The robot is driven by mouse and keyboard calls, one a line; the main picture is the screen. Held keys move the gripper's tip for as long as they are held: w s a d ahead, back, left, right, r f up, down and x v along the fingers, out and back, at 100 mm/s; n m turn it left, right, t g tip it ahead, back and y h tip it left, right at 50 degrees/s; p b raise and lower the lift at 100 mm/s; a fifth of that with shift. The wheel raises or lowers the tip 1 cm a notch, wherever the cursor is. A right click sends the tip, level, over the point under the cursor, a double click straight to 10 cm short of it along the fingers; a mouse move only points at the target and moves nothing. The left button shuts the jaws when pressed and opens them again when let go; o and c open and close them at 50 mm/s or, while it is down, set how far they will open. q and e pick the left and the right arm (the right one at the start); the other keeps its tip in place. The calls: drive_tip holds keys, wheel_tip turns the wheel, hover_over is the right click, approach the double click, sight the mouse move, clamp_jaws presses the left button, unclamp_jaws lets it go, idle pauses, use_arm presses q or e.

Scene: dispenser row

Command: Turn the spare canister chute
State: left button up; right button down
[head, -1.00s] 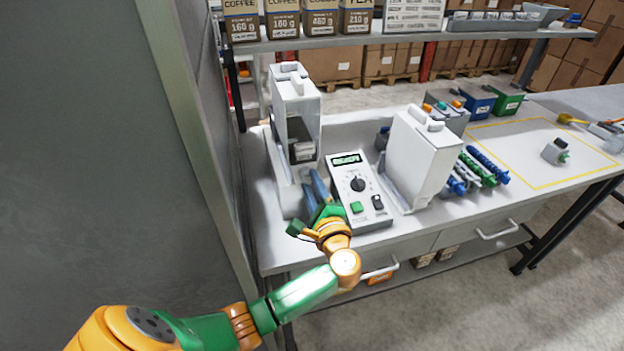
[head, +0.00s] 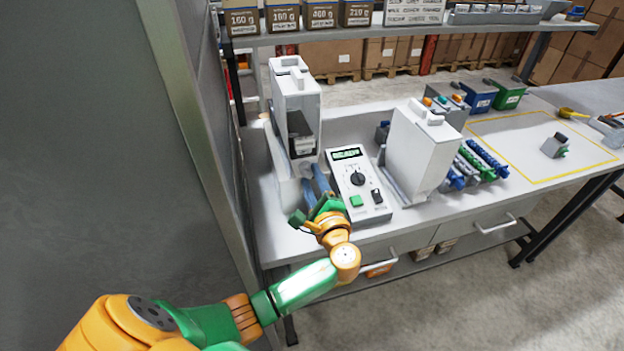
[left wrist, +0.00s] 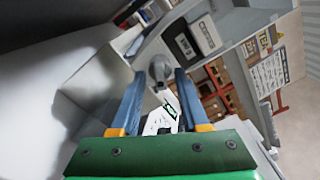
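A tall white canister (head: 296,88) with a dark front window stands at the left end of the bench. My left gripper (head: 314,178) is low in front of it, pointing at its base. In the left wrist view my two blue fingers (left wrist: 159,76) are spread apart. A grey rounded spout or chute (left wrist: 159,68) under the canister shows between and just beyond the fingertips. I cannot tell whether a finger touches it. A second white canister (head: 425,150) stands further right. No label in view clearly tells which canister is the spare. My right gripper is out of view.
A control box (head: 357,185) with a display, dial and buttons stands close right of my left gripper. Green and blue augers (head: 478,165) lie beyond the second canister. A yellow-outlined area (head: 515,150) holds a small grey part (head: 555,146). A grey wall (head: 90,130) borders the left.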

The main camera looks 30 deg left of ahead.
use_arm(q)
drive_tip(key=b+v, duration=0.2)
drive_tip(key=v, duration=0.5)
